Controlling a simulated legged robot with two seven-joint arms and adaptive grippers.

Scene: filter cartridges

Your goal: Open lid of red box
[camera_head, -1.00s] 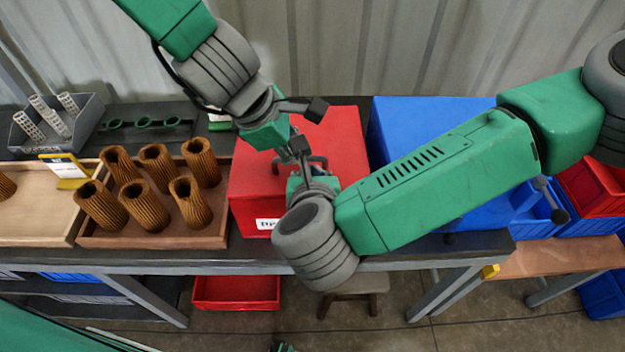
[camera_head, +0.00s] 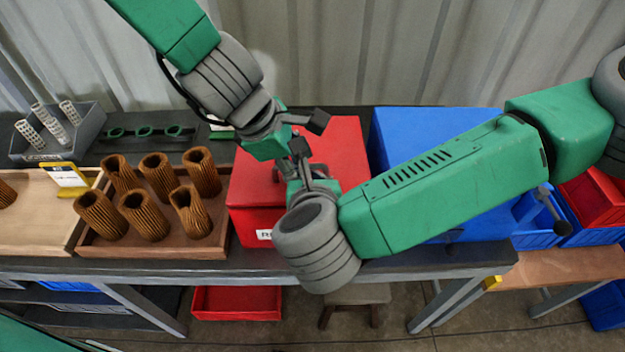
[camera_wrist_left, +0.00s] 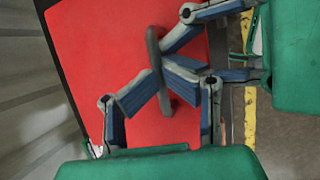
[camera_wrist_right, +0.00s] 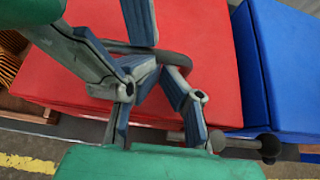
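The red box (camera_head: 262,196) stands on the workbench with its lid on; a white label is on its front. A dark handle on the lid shows in the left wrist view (camera_wrist_left: 153,46) and the right wrist view (camera_wrist_right: 179,58). My left gripper (camera_head: 300,158) reaches down from the upper left; in its wrist view its pads converge on the handle. My right gripper (camera_head: 308,172) comes from the front; its pads also converge on the handle in its wrist view (camera_wrist_right: 161,72). Both look shut on it. The grippers hide part of the handle, and my right wrist covers part of the box front.
A wooden tray (camera_head: 88,246) with several brown pleated cartridges stands left of the box. A grey bin (camera_head: 85,126) with white tubes is behind it. A large blue box (camera_head: 420,130) stands close on the right, under my right forearm. Corrugated wall is behind.

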